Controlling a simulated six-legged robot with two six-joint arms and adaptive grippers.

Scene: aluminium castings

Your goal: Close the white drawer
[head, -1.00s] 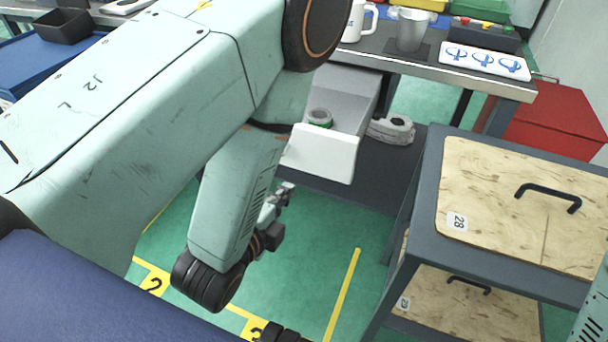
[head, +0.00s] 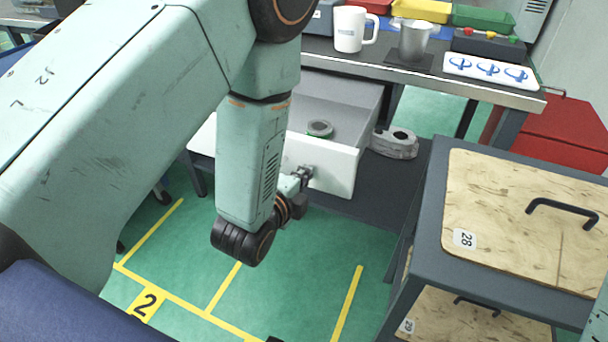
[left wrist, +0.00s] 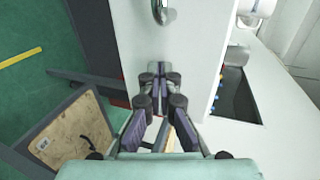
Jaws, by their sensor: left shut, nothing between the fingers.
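The white drawer (head: 333,170) stands pulled out under the workbench in the head view, with its inside showing. A grey and green ring-shaped part (head: 320,128) lies in it. My left gripper (head: 306,173) is shut and empty at the outer face of the drawer front; whether it touches cannot be told. In the left wrist view the shut fingertips (left wrist: 159,68) are over the white drawer front (left wrist: 195,55), below a metal handle (left wrist: 163,10). My left arm hides the left part of the drawer. My right gripper is not in view.
A grey casting (head: 395,143) lies on the dark shelf just right of the drawer. A grey cabinet with wooden panels (head: 520,220) stands at the right. The workbench above holds a white mug (head: 348,30) and a metal cup (head: 414,40). Green floor is free in front.

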